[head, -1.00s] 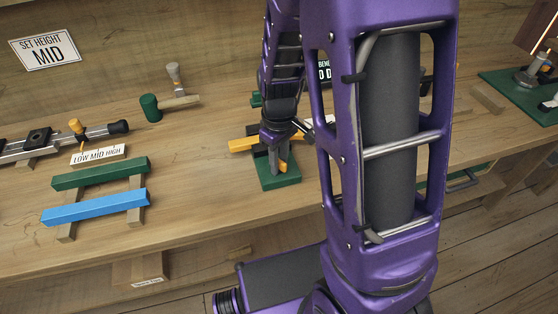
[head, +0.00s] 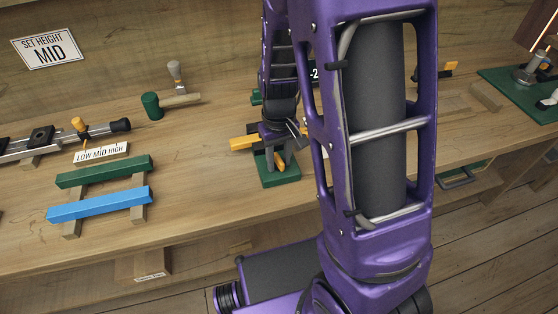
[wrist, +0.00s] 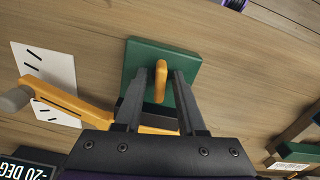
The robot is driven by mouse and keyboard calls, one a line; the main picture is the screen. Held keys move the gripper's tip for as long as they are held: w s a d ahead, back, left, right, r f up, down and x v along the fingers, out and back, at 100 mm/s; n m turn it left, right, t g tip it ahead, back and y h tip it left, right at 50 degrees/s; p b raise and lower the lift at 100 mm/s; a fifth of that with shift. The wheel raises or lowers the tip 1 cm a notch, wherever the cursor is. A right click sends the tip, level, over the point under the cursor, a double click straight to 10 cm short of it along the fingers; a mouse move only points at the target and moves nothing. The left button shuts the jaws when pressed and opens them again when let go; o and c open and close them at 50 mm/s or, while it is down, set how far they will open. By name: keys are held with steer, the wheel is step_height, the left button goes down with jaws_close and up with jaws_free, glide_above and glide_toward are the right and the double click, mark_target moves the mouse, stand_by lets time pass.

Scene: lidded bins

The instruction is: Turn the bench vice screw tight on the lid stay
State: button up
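A green square base stands on the bench in the head view (head: 290,176), with an upright post and yellow parts. It also shows in the wrist view (wrist: 140,62). A yellow upright piece (wrist: 160,82) rises between the fingers of my gripper (wrist: 160,85), with a gap visible on each side. My gripper is open over the base and points down. A yellow bar (wrist: 62,100) with a grey end reaches out to the left, partly hidden by my gripper. I cannot tell which yellow part is the vice screw. My arm hides much of this fixture in the head view.
A green bar (head: 105,171) and a blue bar (head: 98,206) lie on wooden blocks at left. Another green plate (head: 515,90) is at far right.

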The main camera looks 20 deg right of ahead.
mark_target(279, 157)
step_height(279, 157, up, 5)
steer(key=p, duration=0.4)
steer(key=shift+r, duration=0.1)
stand_by(0.5)
steer(key=shift+c, duration=0.4)
steer(key=shift+w, duration=0.1)
